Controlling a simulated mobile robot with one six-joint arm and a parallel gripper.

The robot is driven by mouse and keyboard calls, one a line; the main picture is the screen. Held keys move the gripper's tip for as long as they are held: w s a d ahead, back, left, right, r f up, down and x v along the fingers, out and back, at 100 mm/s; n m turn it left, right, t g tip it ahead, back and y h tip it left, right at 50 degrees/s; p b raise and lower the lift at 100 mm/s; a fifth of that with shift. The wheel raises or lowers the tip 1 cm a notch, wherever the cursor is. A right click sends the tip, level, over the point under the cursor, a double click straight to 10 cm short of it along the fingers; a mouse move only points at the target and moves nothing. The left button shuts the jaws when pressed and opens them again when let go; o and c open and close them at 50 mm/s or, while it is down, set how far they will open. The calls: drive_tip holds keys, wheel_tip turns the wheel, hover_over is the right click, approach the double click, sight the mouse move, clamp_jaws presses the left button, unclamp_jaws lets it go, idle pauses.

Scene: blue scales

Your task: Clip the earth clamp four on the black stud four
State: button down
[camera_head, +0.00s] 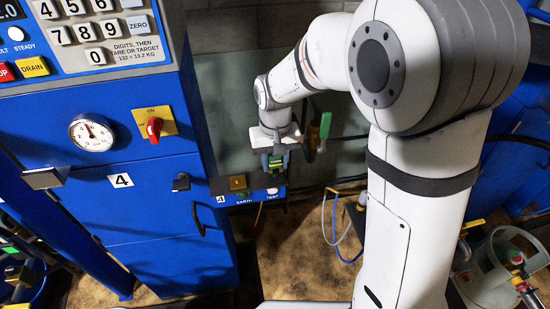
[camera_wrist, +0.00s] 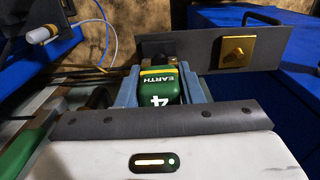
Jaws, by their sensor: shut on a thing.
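My gripper (camera_head: 275,163) is shut on the earth clamp four. In the wrist view the clamp (camera_wrist: 159,88) is green with a yellow band and reads "4 EARTH"; it sits between my two blue-grey fingers (camera_wrist: 157,87). Its brass-coloured front end points away from me. In the head view the green clamp (camera_head: 277,161) shows small at my fingertips, just right of and above the dark bracket (camera_head: 220,186). The bracket also stands just beyond the clamp in the wrist view (camera_wrist: 190,50).
A brass square (camera_head: 238,182) sits on the bracket. A small panel marked 4, EARTH and TEST (camera_head: 258,196) lies below. The blue scale cabinet (camera_head: 130,205) stands left, with a red switch (camera_head: 154,128). A green-handled valve (camera_head: 325,125) is close right of my wrist. Hoses (camera_head: 335,225) hang below right.

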drive_tip(key=shift+f, duration=0.65)
drive_tip(key=shift+f+b, duration=0.6)
drive_tip(key=shift+b, duration=0.15)
idle(1.4)
drive_tip(key=c, duration=0.9)
unclamp_jaws()
drive_tip(key=shift+r, duration=0.15)
wheel_tip(320, 180, up, 8)
drive_tip(key=shift+f, duration=0.2)
